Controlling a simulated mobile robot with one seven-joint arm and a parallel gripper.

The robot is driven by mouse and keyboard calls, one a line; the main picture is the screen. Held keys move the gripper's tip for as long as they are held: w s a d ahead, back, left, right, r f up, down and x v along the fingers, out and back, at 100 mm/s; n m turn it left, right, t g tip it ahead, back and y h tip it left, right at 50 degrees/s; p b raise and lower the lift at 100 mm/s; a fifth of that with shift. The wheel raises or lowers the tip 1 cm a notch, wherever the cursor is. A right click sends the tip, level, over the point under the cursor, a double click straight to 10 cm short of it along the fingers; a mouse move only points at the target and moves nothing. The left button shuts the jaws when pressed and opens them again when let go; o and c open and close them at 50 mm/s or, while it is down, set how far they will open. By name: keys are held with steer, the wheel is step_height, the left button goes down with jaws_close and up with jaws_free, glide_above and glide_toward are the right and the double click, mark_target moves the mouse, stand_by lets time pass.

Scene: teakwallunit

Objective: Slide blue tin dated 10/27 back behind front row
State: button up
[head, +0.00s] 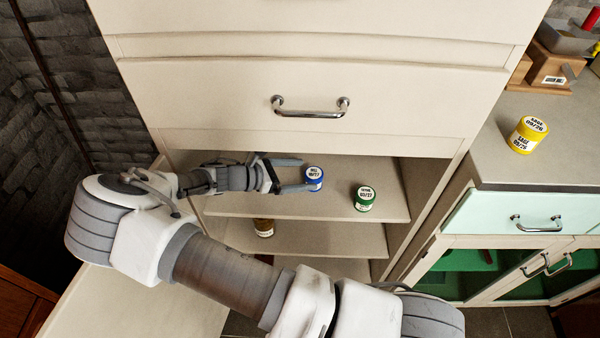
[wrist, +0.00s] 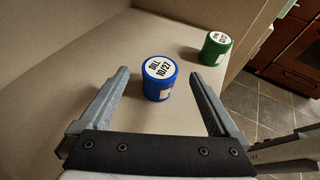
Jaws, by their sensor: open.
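The blue tin (head: 314,179) has a white lid reading 10/27 and stands upright on the upper open shelf (head: 235,205) of the cream wall unit. In the wrist view the blue tin (wrist: 159,80) reads DILL 10/27 and sits between and just beyond the fingertips. My gripper (head: 307,174) reaches in from the left, low over the shelf. Its fingers (wrist: 160,82) are open on either side of the tin, with visible gaps. A green tin (head: 365,198) stands upright to the right of the blue tin; it also shows in the wrist view (wrist: 214,48).
A brown tin (head: 264,228) stands on the shelf below. A drawer with a metal handle (head: 310,107) hangs above the shelf opening. A yellow tin (head: 528,135) marked SAGE 09/26 stands on the counter (head: 490,150) at right. Shelf room shows between the blue and green tins.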

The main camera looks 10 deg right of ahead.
steer(key=shift+b+x, duration=0.7)
steer(key=shift+x, duration=3.05)
steer(key=shift+w, duration=0.1)
steer(key=c, duration=1.5)
